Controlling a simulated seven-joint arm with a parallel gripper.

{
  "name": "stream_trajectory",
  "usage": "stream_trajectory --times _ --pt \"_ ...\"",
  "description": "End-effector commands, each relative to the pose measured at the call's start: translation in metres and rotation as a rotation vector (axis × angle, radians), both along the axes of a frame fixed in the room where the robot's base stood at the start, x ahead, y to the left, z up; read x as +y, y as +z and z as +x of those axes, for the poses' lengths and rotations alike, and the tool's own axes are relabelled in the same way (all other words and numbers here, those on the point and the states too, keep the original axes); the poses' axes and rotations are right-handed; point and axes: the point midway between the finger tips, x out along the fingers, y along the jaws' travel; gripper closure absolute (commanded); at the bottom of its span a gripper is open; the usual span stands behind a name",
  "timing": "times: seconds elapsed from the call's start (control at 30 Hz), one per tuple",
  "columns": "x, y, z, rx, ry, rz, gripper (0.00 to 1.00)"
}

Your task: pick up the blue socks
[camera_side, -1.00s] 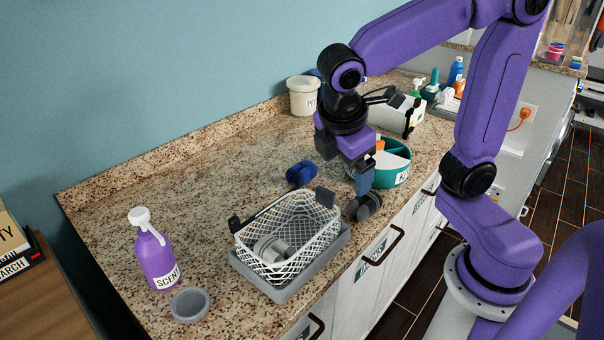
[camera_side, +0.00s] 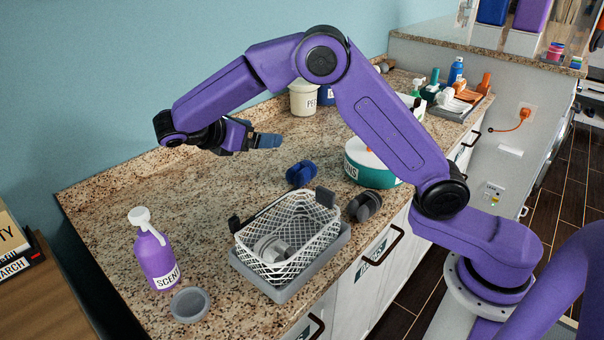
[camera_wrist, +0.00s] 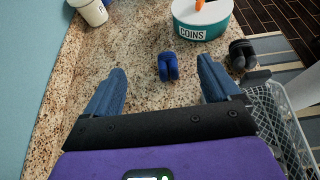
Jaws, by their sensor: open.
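The blue socks (camera_side: 301,173) are a rolled dark blue pair lying on the granite counter, behind the white basket in the side view. In the wrist view the blue socks (camera_wrist: 168,66) lie ahead of my gripper, between the lines of its two fingers. My gripper (camera_side: 266,141) is raised above the counter, to the left of the socks in the side view, with its fingers pointing right. In the wrist view my gripper (camera_wrist: 160,88) has its two blue-grey fingers wide apart with nothing between them. The socks are not touched.
A white mesh basket (camera_side: 325,222) holding grey socks (camera_side: 272,249) stands on a grey tray (camera_side: 285,294). Dark grey socks (camera_side: 365,206) lie near the counter's front edge. A teal coins tub (camera_side: 378,178) is close by. A purple scent bottle (camera_side: 155,258) and grey bowl (camera_side: 190,304) stand front left.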

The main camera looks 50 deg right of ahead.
Motion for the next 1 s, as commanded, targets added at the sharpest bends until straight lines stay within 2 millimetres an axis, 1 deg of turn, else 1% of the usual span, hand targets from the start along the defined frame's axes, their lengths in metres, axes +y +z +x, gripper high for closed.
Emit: stream_trajectory --times 0.1,0.4,0.6,0.67,0.77,0.87,1.0 --pt "-0.001 -0.004 0.009 0.026 -0.006 -0.048 0.11" --pt "-0.002 -0.074 0.008 0.029 -0.004 -0.048 0.11" --pt "-0.001 -0.110 0.008 0.025 -0.004 -0.045 0.11" --pt "-0.002 -0.115 0.008 0.024 -0.005 -0.044 0.11" --pt "-0.008 -0.121 0.008 0.023 -0.007 -0.044 0.11" --pt "-0.021 -0.126 0.008 0.024 -0.007 -0.045 0.11" --pt "-0.045 -0.136 0.007 0.025 -0.007 -0.044 0.11"
